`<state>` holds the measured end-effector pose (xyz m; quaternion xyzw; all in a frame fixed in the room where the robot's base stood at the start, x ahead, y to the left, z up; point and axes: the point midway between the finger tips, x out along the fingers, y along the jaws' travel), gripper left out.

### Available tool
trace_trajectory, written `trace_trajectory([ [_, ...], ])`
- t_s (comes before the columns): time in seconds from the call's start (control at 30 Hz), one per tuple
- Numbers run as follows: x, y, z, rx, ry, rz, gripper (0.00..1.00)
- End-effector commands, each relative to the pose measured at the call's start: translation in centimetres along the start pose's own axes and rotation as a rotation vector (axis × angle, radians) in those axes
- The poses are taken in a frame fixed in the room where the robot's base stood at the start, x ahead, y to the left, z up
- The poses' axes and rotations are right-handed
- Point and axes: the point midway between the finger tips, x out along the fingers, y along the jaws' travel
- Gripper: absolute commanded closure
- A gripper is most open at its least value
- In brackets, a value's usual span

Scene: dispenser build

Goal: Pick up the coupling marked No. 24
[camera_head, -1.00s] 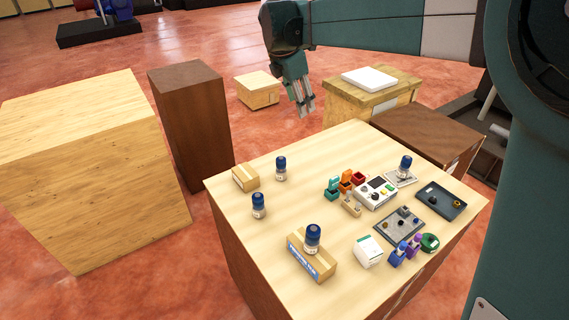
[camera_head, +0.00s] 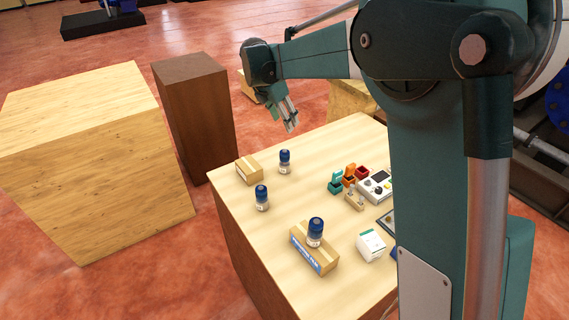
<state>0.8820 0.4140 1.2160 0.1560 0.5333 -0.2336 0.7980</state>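No marking No. 24 is legible, so I cannot tell which item is that coupling. Blue-capped pieces stand upright on the light wooden table (camera_head: 235,210): one at the back (camera_head: 284,162), one at the left (camera_head: 261,198), and one on a cardboard box (camera_head: 308,256) at the front (camera_head: 315,232). Their labels are too small to read. My gripper (camera_head: 290,121) is in the air near the table's back edge, pointing down, above and behind the back piece. Its fingers look apart, with nothing between them. My arm hides the table's right part.
A small carton (camera_head: 249,171) sits at the table's left edge. Teal, orange and red bins (camera_head: 348,178), a control box (camera_head: 373,187) and a white box (camera_head: 371,244) stand toward the right. A pale wooden block (camera_head: 85,170) and a dark cabinet (camera_head: 197,120) stand left of the table.

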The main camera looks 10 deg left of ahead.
Motion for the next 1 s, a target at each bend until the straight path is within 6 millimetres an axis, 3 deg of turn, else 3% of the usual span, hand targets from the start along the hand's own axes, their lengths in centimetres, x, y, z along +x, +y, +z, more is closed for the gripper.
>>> trace_trajectory([
  [0.2,7.8,0.0,-3.2,0.000,0.000,0.000,0.54],
  [0.4,13.2,0.0,-5.5,0.001,0.000,0.000,0.54],
  [0.6,15.1,0.0,-6.3,0.001,0.000,0.000,0.54],
  [1.0,15.4,0.0,-6.3,0.001,0.000,0.000,0.54],
])
